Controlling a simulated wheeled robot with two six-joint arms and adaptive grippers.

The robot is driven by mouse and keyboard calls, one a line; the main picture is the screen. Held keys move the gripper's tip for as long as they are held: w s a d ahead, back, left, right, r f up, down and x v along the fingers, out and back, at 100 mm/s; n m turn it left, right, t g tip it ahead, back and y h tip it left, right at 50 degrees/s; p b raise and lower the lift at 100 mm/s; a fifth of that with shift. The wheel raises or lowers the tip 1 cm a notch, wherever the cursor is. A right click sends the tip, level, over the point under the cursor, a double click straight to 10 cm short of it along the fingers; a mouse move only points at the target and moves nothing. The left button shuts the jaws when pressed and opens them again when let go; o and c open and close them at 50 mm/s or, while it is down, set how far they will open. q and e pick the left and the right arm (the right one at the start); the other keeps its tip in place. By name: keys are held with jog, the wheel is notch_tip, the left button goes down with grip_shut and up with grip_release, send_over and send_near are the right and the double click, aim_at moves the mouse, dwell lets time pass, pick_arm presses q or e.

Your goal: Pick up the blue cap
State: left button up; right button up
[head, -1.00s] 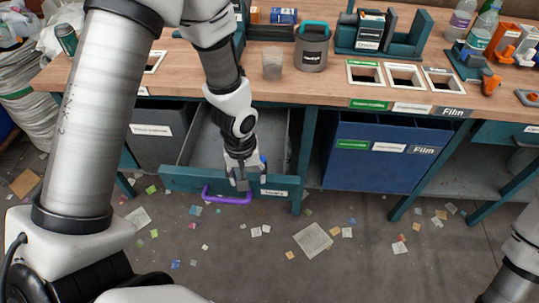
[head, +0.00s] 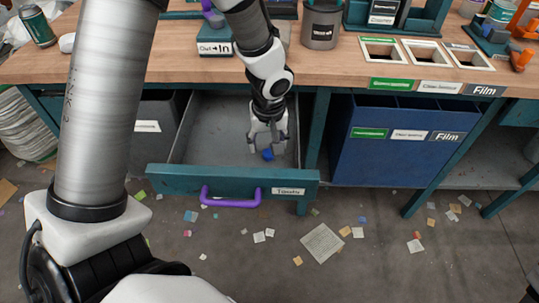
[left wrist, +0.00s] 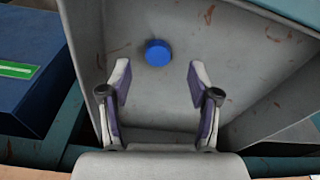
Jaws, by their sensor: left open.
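The blue cap (head: 267,155) lies on the floor of the open grey drawer, towards its right side. It shows whole as a round blue disc in the left wrist view (left wrist: 158,53). My left gripper (head: 267,147) reaches down into the drawer, close to the cap. In the left wrist view its two fingers (left wrist: 160,75) are spread wide and empty, and the cap shows just beyond the fingertips, between their lines. I cannot tell the exact height of the fingers above the drawer floor. My right gripper is not in view.
The drawer has a teal front (head: 165,180) with a purple handle (head: 231,197), and grey walls around the cap. A blue bin (head: 392,165) stands to the right under the wooden bench (head: 345,65). Paper scraps litter the floor.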

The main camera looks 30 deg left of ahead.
aim_at(268, 153)
pick_arm(q)
jog(key=f, duration=0.2)
jog(key=f+b, duration=0.1)
jog(key=f, duration=0.1)
jog(key=shift+w+a, duration=0.2)
jog(key=shift+w, duration=0.2)
jog(key=shift+r, duration=0.15)
jog(key=c, duration=0.8)
jog(key=shift+o, duration=0.2)
